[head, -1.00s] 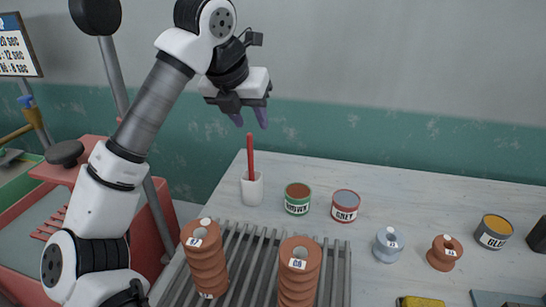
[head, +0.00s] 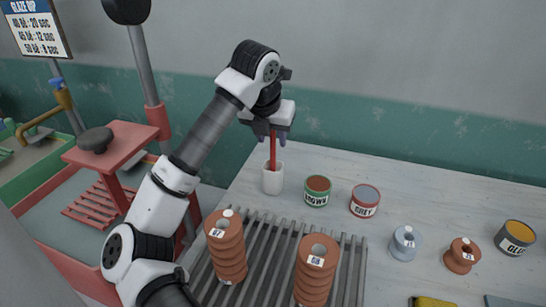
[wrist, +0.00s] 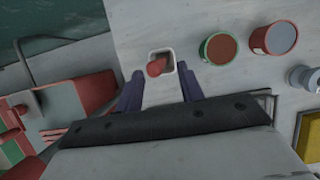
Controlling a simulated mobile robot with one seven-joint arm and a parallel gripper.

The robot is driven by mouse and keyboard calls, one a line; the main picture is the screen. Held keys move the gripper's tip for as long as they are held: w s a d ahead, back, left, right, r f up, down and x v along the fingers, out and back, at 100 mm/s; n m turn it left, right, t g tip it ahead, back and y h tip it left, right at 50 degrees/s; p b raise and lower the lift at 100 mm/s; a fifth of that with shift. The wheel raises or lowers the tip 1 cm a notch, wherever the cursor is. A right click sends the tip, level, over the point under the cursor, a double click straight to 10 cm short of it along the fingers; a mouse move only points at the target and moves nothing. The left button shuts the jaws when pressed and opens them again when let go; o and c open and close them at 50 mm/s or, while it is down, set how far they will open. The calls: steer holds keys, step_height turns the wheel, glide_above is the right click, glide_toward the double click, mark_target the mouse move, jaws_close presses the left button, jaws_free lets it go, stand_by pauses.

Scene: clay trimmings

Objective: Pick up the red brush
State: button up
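The red brush (head: 273,155) stands upright in a white cup (head: 272,181) near the back left of the white table. My gripper (head: 273,138) is over the cup, with its purple fingers at the upper part of the handle. In the wrist view my gripper (wrist: 160,73) is open, one finger on each side. The end of the red brush (wrist: 156,67) shows near the fingertips, with a gap to both. The white cup (wrist: 163,53) shows around it. The brush's lower end is hidden inside the cup.
A brown glaze can (head: 317,191) and a grey glaze can (head: 365,200) stand right of the cup. A slatted rack (head: 262,237) with terracotta stacks (head: 316,269) lies in front.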

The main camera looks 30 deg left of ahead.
mark_target(273, 159)
steer(key=shift+p+x, duration=0.45)
steer(key=shift+x, duration=1.35)
steer(key=shift+w+a, duration=0.1)
steer(key=shift+w, duration=0.1)
jaws_close()
steer(key=shift+r, duration=0.1)
